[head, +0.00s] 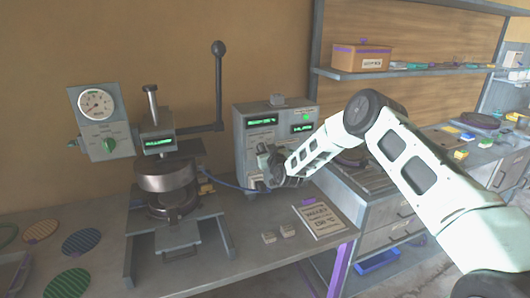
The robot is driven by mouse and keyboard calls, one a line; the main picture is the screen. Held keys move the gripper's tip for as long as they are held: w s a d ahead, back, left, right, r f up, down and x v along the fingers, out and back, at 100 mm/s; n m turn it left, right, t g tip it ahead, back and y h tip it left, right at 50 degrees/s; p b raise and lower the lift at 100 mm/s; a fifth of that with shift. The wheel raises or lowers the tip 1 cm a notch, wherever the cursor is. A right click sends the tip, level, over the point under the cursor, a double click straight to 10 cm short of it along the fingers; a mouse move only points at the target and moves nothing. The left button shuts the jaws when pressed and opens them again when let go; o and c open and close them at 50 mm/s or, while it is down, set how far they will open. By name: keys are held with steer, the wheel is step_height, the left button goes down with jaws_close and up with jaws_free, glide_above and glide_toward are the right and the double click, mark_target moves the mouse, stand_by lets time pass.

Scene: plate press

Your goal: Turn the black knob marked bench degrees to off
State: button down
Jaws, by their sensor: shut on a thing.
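The grey control box (310,114) with green lit displays stands on the bench, right of the press. My gripper (267,166) is at the lower front face of this box, reached from the right. It is shut on a dark knob there, which my gripper and wrist hide almost wholly. The knob's pointer and its markings cannot be read.
A plate press (166,178) with an upright black-knobbed lever (218,85) stands to the left. A gauge box (97,120) with a green knob is beyond it. A printed card (319,217) and two small blocks lie in front of the control box.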

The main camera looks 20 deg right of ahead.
steer(key=n+b, duration=0.4)
steer(key=b, duration=0.2)
steer(key=a+f+n+b, duration=0.1)
steer(key=n+b, duration=0.3)
steer(key=b, duration=0.2)
steer(key=n+b, duration=0.5)
steer(key=b, duration=0.2)
steer(key=shift+a+f, duration=0.3)
steer(key=shift+f, duration=0.1)
steer(key=n+b, duration=0.3)
steer(key=b, duration=0.1)
steer(key=shift+n, duration=0.5)
steer(key=c, duration=1.5)
jaws_free()
steer(key=shift+o, duration=0.2)
